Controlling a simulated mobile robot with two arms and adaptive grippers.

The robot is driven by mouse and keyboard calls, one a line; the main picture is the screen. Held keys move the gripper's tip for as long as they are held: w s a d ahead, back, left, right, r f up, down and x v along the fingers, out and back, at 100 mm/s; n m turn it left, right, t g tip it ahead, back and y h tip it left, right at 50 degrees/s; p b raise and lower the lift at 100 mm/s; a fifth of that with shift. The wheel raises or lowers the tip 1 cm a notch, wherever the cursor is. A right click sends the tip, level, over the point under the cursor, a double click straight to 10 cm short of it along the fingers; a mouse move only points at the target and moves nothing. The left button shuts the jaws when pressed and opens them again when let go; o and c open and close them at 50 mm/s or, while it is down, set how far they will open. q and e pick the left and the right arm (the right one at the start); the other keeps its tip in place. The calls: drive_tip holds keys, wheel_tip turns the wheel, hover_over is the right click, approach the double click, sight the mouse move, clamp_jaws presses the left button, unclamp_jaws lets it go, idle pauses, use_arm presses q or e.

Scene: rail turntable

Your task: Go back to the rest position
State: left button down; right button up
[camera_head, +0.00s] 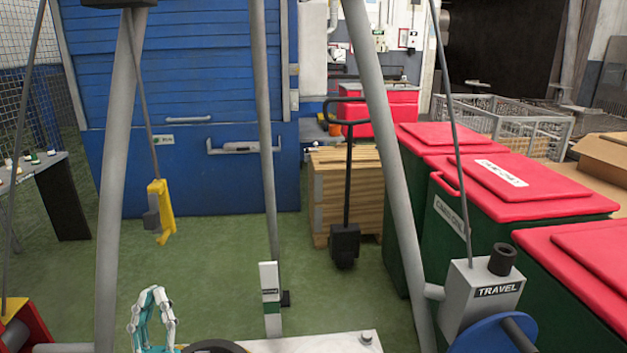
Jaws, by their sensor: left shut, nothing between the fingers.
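My left gripper (152,294) shows at the bottom left of the head view, white and grey with teal at its base. Its fingers point up and away over the green floor, and it is shut with nothing held. It appears clear of the things around it. My right gripper is out of view.
A grey box marked TRAVEL (485,291) with a lever stands at the bottom right. Grey frame posts (119,170) cross the view. A yellow hook block (160,210) hangs above the floor. Green bins with red lids (512,187) line the right. Open green floor (215,265) lies ahead.

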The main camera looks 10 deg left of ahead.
use_arm(q)
drive_tip(key=w+d+f+m+g+h, duration=0.4)
drive_tip(key=w+d+f+g+h, duration=0.15)
drive_tip(key=f+g+h, duration=0.35)
drive_tip(key=s+d+f+g+y, duration=0.1)
drive_tip(key=s+d+f+g, duration=0.15)
drive_tip(key=f, duration=0.35)
drive_tip(key=s+d+f+g+y, duration=0.1)
drive_tip(key=s+d+f+g, duration=0.1)
drive_tip(key=s+f+g, duration=0.3)
drive_tip(key=s+f+g+y, duration=0.1)
drive_tip(key=s+f+g, duration=0.35)
drive_tip(key=s, duration=0.35)
drive_tip(key=s+f+g, duration=0.4)
drive_tip(key=s+g, duration=0.1)
drive_tip(key=s, duration=0.4)
wheel_tip(320, 180, down, 21)
drive_tip(key=g+p, duration=0.1)
drive_tip(key=p, duration=0.3)
drive_tip(key=s+a+f+g+p, duration=0.1)
drive_tip(key=s+a+f+p, duration=0.2)
drive_tip(key=s+f, duration=1.1)
drive_tip(key=s, duration=0.3)
drive_tip(key=shift+s+p, duration=0.3)
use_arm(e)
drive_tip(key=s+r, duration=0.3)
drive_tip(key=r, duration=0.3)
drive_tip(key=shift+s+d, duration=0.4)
